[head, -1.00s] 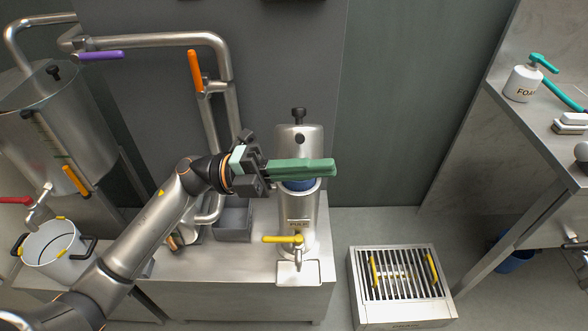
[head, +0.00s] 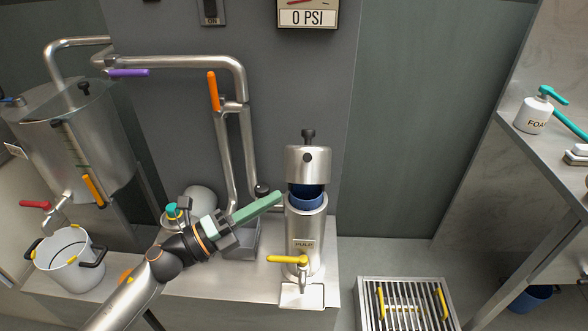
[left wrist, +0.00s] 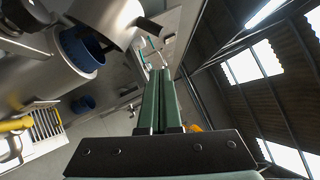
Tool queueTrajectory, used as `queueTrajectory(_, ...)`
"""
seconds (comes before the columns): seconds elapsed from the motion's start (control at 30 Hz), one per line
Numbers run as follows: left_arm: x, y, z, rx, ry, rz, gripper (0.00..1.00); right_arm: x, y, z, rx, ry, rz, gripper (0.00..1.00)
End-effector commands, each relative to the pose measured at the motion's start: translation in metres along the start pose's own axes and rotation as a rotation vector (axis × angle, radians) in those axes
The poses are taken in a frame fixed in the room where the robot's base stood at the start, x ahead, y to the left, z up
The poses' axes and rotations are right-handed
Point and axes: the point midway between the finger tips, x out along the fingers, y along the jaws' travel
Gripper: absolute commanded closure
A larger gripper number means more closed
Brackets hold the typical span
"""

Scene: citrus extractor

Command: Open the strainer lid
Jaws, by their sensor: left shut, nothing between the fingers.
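The steel strainer lid (head: 308,163) with a black knob on top stands raised off the steel cylinder (head: 304,230) labelled PULP. A blue strainer (head: 306,194) shows in the gap beneath the lid. My left gripper (head: 277,198) is shut and empty, its green fingers pointing at the gap from the left. The fingertips look beside the cylinder's rim; I cannot tell whether they touch. In the left wrist view the blue strainer (left wrist: 82,52) and the lid (left wrist: 104,20) are left of the shut fingers (left wrist: 158,78). My right gripper is not in view.
A yellow-handled tap (head: 290,259) is on the cylinder's front. Pipes with an orange lever (head: 213,92) rise behind my left arm. A white pot (head: 69,262) stands at left. A floor grate (head: 408,302) is at the lower right, and the space right of the cylinder is clear.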

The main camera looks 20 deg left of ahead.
Motion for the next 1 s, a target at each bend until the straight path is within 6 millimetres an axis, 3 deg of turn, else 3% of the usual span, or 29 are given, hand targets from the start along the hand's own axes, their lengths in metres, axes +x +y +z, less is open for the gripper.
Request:
queueTrajectory(0.23, 0.049, -0.003, 0.001, 0.000, -0.001, -0.003, 1.00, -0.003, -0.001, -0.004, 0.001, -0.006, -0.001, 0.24)
queueTrajectory(0.4, 0.065, -0.001, 0.017, 0.001, -0.001, -0.001, 1.00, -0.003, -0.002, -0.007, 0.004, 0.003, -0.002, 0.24)
queueTrajectory(1.0, 0.076, 0.000, 0.028, -0.002, 0.000, 0.000, 1.00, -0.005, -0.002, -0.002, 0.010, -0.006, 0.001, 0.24)
